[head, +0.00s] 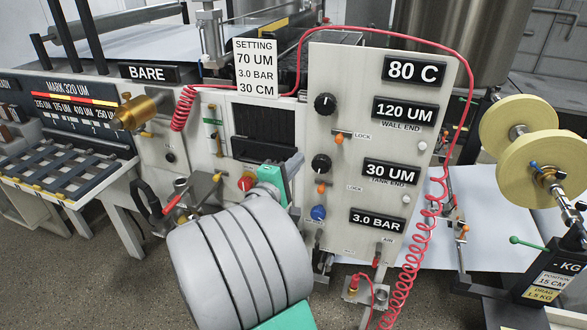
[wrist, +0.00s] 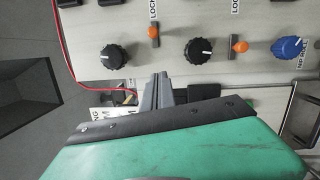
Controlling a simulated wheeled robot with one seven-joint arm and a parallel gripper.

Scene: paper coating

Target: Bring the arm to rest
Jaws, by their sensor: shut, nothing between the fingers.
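My gripper (wrist: 157,92) shows in the wrist view as grey fingers held together past the green wrist housing. It is shut and empty. In the head view my arm's grey ribbed links and green end rise in front of the control panel (head: 350,220). The gripper tip (head: 295,160) is close to the panel's left edge there, below the dark vent. I cannot tell whether it touches anything. The wrist view shows black knobs (wrist: 199,51), orange lock levers (wrist: 239,46) and a blue knob (wrist: 290,49) beyond the fingers.
A coiled red hose (head: 415,245) hangs along the panel's right side. A red-handled lever (head: 177,208) and brass fitting (head: 135,112) stick out at left. Yellow rolls (head: 537,145) stand at right. Bare floor (head: 85,285) shows at lower left.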

